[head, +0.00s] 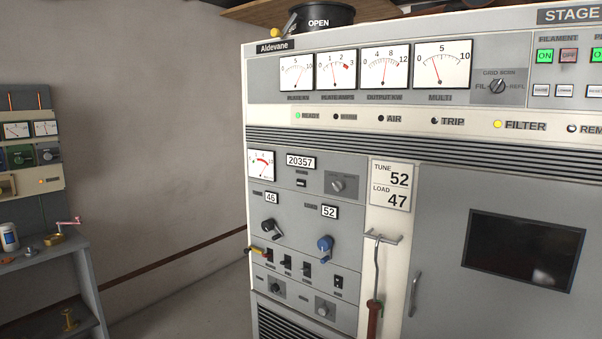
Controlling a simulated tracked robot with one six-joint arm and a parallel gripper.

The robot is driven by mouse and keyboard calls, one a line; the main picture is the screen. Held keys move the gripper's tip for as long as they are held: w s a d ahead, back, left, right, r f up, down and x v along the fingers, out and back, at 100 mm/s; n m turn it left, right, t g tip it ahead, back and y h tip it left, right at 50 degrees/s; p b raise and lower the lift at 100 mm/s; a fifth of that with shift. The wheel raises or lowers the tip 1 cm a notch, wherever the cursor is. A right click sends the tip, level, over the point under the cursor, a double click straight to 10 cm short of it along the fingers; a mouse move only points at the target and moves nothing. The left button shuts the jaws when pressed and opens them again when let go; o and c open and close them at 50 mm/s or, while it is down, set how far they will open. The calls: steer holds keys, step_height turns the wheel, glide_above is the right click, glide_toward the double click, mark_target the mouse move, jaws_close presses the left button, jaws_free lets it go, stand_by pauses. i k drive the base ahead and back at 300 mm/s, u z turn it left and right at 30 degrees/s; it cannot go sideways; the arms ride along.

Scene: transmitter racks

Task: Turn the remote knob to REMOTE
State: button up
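A grey transmitter cabinet marked Aldevane (400,135) fills the middle and right of the head view. Its lower left panel has several small rotary knobs: a dark one (339,184) beside the counter, one at the lower left (276,288) and one at the lower right (325,308). Another knob (497,86) sits between FIL and REFL at the upper right. The small labels are too blurred to read, so I cannot tell which knob is the remote one or where it points. My gripper is not in view.
A black crank (269,225) and a blue crank (325,243) stick out above a row of switches. A hook rod with a red handle (374,310) hangs beside the door handle (414,294). A bench (40,262) stands left; floor between is clear.

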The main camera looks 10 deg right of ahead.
mark_target(339, 186)
steer(key=u, duration=0.25)
steer(key=i, duration=0.7)
steer(key=u, duration=1.05)
